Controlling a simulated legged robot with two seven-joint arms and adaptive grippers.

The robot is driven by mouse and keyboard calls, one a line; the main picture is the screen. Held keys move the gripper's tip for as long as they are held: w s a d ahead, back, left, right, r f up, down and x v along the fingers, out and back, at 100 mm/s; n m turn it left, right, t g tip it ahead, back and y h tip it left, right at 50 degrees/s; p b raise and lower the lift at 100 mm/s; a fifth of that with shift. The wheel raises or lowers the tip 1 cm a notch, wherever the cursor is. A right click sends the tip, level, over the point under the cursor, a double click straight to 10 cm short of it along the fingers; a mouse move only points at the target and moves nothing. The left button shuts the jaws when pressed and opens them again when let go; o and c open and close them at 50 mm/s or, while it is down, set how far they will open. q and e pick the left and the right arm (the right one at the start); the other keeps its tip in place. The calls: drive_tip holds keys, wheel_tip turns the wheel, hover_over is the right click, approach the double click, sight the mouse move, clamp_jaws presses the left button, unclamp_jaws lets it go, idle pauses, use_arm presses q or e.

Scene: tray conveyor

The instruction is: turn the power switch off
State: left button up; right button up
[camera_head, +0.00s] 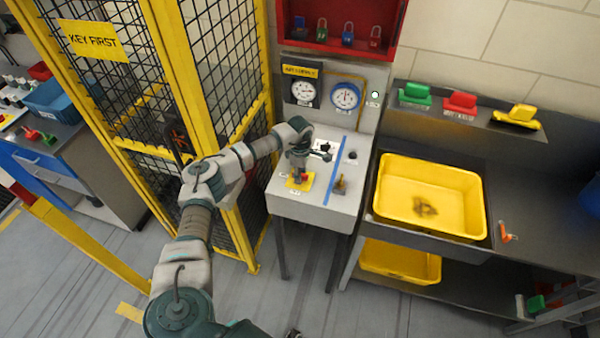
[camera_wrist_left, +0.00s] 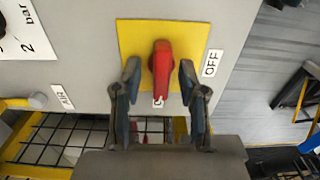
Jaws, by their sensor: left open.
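The power switch is a red handle (camera_wrist_left: 161,68) on a yellow plate (camera_wrist_left: 200,38), fixed on a grey panel; in the head view its yellow plate (camera_head: 301,184) shows on the sloped console. In the wrist view the handle is in line with a mostly hidden label below it, while the OFF label (camera_wrist_left: 212,63) is to the right of the plate. My left gripper (camera_wrist_left: 159,75) is open, with one finger on each side of the handle. Small gaps seem to show between fingers and handle. In the head view my left gripper (camera_head: 299,170) hides part of the switch.
The grey console (camera_head: 320,215) also carries a blue strip (camera_head: 335,170), a brass-coloured knob (camera_head: 340,185) and gauges (camera_head: 345,96) behind. A yellow mesh cage (camera_head: 185,75) stands close on the left. A yellow tray (camera_head: 430,225) is on the bench to the right.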

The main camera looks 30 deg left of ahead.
use_arm(q)
drive_tip(key=shift+s, duration=0.1)
clamp_jaws()
drive_tip(key=shift+n, duration=0.4)
drive_tip(key=n, duration=0.3)
drive_tip(key=shift+d+n, duration=0.1)
drive_tip(key=shift+n, duration=0.3)
drive_tip(key=n+p, duration=0.1)
drive_tip(key=n, duration=0.3)
drive_tip(key=shift+n, duration=0.3)
drive_tip(key=n+p, duration=0.1)
drive_tip(key=n, duration=0.3)
drive_tip(key=n+p, duration=0.1)
drive_tip(key=n, duration=0.3)
drive_tip(key=shift+n, duration=0.4)
